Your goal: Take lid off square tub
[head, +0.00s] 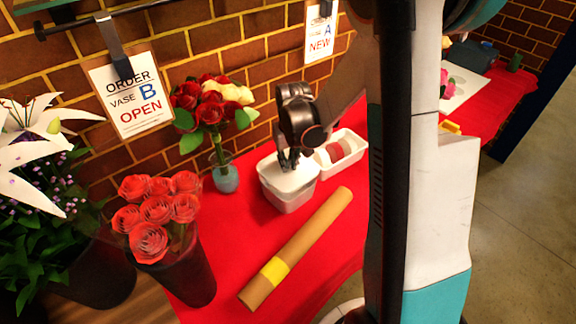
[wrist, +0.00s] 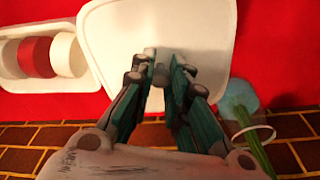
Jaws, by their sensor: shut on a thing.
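The square tub (head: 289,198) is white and stands on the red table, with its white lid (head: 275,171) on top. The lid (wrist: 118,40) fills the middle of the wrist view. My gripper (head: 288,164) is above the lid, pointing down, with its fingertips at the lid's middle. In the wrist view my gripper's fingers (wrist: 162,72) are close together over the lid. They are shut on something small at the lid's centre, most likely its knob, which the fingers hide. I cannot tell whether the lid is raised from the rim.
A white tray (head: 359,157) with ribbon rolls stands right of the tub. A brown paper roll (head: 310,235) lies in front. A blue vase (head: 226,179) with red and cream flowers stands to the left. Red roses fill a dark bucket (head: 185,278). The red table (head: 215,260) has free room at front left.

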